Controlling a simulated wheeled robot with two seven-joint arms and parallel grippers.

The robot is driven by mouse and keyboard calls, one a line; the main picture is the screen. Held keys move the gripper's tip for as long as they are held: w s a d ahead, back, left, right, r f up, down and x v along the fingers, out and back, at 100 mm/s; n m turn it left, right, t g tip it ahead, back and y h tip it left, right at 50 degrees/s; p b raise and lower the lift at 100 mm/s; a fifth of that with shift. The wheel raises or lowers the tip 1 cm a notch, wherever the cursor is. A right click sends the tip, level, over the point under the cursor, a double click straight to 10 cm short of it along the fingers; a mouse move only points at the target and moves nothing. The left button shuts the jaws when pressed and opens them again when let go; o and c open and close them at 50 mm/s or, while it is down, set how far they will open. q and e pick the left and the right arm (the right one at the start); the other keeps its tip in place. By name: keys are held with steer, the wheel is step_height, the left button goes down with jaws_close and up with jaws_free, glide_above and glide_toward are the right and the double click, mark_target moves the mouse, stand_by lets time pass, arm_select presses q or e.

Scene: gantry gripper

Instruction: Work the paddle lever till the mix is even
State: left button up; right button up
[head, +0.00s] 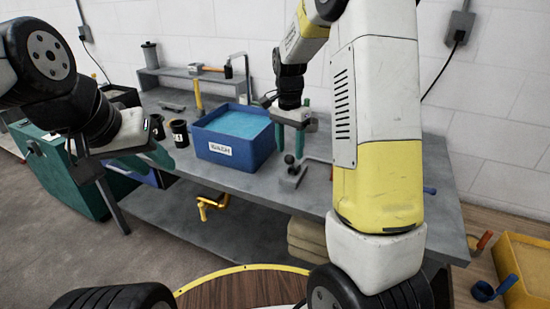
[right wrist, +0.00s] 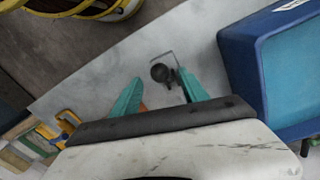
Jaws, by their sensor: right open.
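A blue tub (head: 235,140) with a white label and light blue contents stands on the grey bench; its side also shows at the right of the right wrist view (right wrist: 245,75). Just right of it is a small lever with a dark ball knob (head: 289,159) on a grey base. My right gripper (head: 291,150) is open and empty above the lever. In the right wrist view the knob (right wrist: 160,72) shows between and just beyond the teal fingertips, with no contact visible. My left gripper (head: 160,158) is left of the tub, beside dark cups; its finger gap is unclear.
Dark cups (head: 179,133) stand left of the tub. A yellow crank (head: 211,204) sticks out below the bench's front edge. A bent grey pipe (head: 245,75) rises behind the tub. A yellow bin (head: 525,272) is at the lower right.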

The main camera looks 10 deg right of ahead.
mark_target(291, 164)
step_height(291, 164, down, 8)
steer(key=shift+s+r, duration=0.1)
steer(key=shift+c, duration=0.4)
steer(key=shift+d, duration=0.1)
jaws_close()
stand_by(1.1)
